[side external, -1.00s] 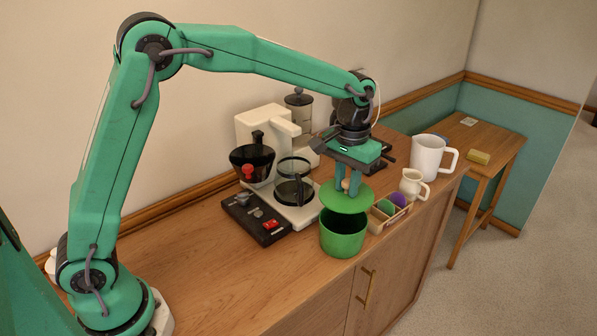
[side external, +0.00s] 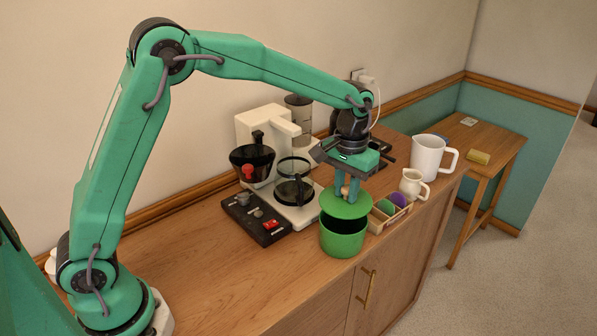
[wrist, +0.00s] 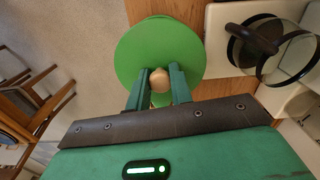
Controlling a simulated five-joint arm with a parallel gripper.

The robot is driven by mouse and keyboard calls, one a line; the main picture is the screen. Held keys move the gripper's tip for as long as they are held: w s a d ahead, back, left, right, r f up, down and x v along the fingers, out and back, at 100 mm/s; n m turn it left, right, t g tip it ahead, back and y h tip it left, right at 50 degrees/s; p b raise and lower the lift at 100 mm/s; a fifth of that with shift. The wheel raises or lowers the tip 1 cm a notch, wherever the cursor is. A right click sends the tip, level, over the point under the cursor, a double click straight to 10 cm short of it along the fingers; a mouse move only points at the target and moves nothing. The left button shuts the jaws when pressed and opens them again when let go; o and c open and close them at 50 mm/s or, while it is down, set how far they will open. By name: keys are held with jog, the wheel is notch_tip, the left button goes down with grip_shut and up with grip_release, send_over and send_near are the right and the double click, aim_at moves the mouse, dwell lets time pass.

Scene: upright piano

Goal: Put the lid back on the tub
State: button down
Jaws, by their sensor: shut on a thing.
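The green lid (side external: 346,206) is a round disc with a light wooden knob (wrist: 159,80). My gripper (side external: 347,192) is shut on the knob and holds the lid from above, as the wrist view also shows. The green tub (side external: 343,240) stands upright on the wooden cabinet top near its front edge. The lid is over the tub's mouth, and a dark opening shows below the lid at the front and right. Whether the lid touches the far rim is hidden.
A coffee maker with a glass carafe (side external: 294,190) and a black control box (side external: 256,218) stand left of the tub. A compartment tray (side external: 388,216), a small cream jug (side external: 412,185) and a white mug (side external: 428,157) stand to its right. The cabinet top (side external: 230,285) is clear at front left.

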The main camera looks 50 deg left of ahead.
jog(key=shift+f, duration=1.8)
jog(key=shift+f, duration=0.2)
dwell(1.1)
jog(key=c, duration=0.7)
grip_release()
jog(key=shift+r, duration=3.5)
jog(key=shift+c, duration=0.3)
